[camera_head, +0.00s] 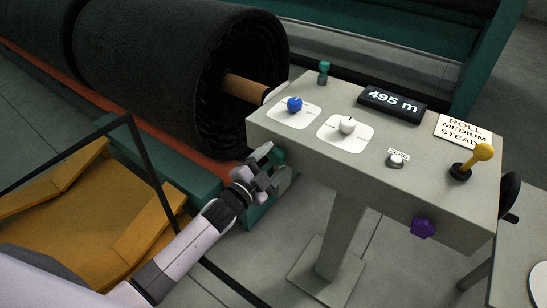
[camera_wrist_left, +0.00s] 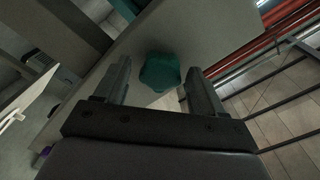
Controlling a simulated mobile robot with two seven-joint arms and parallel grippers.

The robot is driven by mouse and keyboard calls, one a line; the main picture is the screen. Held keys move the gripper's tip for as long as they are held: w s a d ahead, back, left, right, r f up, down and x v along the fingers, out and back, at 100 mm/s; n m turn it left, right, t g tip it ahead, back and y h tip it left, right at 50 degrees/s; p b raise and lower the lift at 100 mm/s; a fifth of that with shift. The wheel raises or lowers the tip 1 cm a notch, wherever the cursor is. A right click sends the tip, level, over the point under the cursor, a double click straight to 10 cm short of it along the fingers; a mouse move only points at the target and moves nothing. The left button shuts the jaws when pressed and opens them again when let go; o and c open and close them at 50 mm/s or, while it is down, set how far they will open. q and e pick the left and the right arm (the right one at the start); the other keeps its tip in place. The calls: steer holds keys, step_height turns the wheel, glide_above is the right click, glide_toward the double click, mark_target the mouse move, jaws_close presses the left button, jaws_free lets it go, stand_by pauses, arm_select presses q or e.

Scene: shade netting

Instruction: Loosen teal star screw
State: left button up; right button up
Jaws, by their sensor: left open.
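The teal star screw (camera_wrist_left: 160,72) is a lobed knob on a grey panel in the left wrist view. It sits ahead of the palm, between the two fingers of my left gripper (camera_wrist_left: 159,78). The fingers are open, one on each side of it, with a visible gap on both sides. In the head view my left gripper (camera_head: 268,172) is at the near left corner of the grey console (camera_head: 305,155). There it largely hides the screw, and I cannot clearly separate screw from fingers. My right gripper is in neither view.
A purple star knob (camera_head: 423,228) is on the console's front. The top carries a blue knob (camera_head: 295,104), a white knob (camera_head: 347,125), a teal-topped post (camera_head: 323,72), a display (camera_head: 392,104) and a yellow lever (camera_head: 474,160).

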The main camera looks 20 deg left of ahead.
arm_select(q)
steer(key=shift+p+v, duration=0.35)
steer(key=shift+v, duration=0.45)
steer(key=shift+p+v, duration=0.35)
steer(key=shift+v, duration=1.05)
steer(key=shift+o, duration=0.4)
steer(key=o, duration=0.5)
glide_toward(274, 159)
steer(key=shift+s, duration=1.2)
steer(key=s+a+f+n+g+y, duration=0.1)
steer(key=s+f+n+g, duration=0.1)
steer(key=s+f+n, duration=0.2)
steer(key=s+f+n+g+y, duration=0.1)
steer(key=s+f+n+g, duration=0.1)
steer(key=s+f+n, duration=0.2)
steer(key=s+a+f+n+g+y, duration=0.1)
steer(key=s+f+n, duration=0.3)
steer(key=s, duration=0.5)
steer(key=shift+a+g+y+b, duration=0.35)
steer(key=shift+g+y, duration=0.15)
steer(key=shift+g, duration=0.3)
